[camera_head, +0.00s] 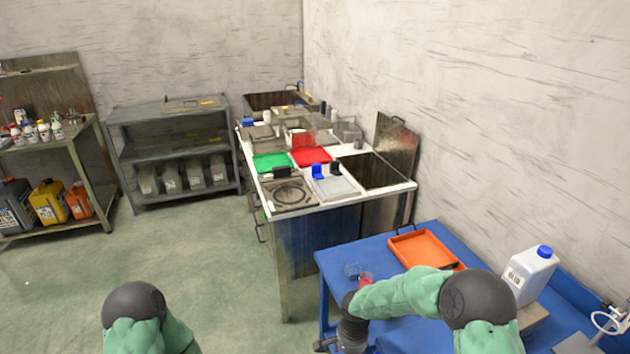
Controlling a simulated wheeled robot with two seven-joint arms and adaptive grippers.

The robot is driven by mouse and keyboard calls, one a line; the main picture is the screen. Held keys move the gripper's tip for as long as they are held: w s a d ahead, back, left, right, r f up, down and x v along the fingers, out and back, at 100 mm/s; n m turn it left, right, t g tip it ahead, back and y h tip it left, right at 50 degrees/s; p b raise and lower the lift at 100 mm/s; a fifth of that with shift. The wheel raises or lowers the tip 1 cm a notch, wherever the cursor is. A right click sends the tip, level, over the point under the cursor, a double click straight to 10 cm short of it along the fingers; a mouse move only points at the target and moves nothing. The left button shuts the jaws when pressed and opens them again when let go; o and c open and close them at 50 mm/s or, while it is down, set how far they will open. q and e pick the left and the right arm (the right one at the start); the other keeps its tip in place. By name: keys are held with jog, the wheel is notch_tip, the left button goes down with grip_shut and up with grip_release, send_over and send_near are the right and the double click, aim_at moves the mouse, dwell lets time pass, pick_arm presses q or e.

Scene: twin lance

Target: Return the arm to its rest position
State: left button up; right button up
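My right arm (405,292), in a green sleeve with a dark round joint, reaches left over the blue table (345,255). Its dark wrist and gripper (338,338) hang at the table's front left edge, partly cut off by the bottom of the picture. The fingers do not show clearly, so I cannot tell whether they are open or hold anything. My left arm (135,305) shows only a dark round joint and green sleeve at the bottom left. Its gripper is out of view.
A clear cup (353,270) and a red cup (366,278) stand close behind the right wrist. An orange tray (424,249) and a white jug (530,275) are on the blue table. A cluttered workbench (325,208) stands behind. The floor at left is clear.

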jog(key=s+f+n+y, duration=0.2)
jog(key=s+f, duration=0.4)
jog(key=s, duration=0.4)
jog(key=s+f+n+y, duration=0.1)
jog(key=s+f+n, duration=0.2)
jog(key=s+f, duration=0.3)
jog(key=s, duration=0.4)
jog(key=shift+s+f+n+t+y, duration=0.15)
jog(key=shift+s+n+t+y, duration=0.05)
jog(key=shift+n+t+y, duration=0.2)
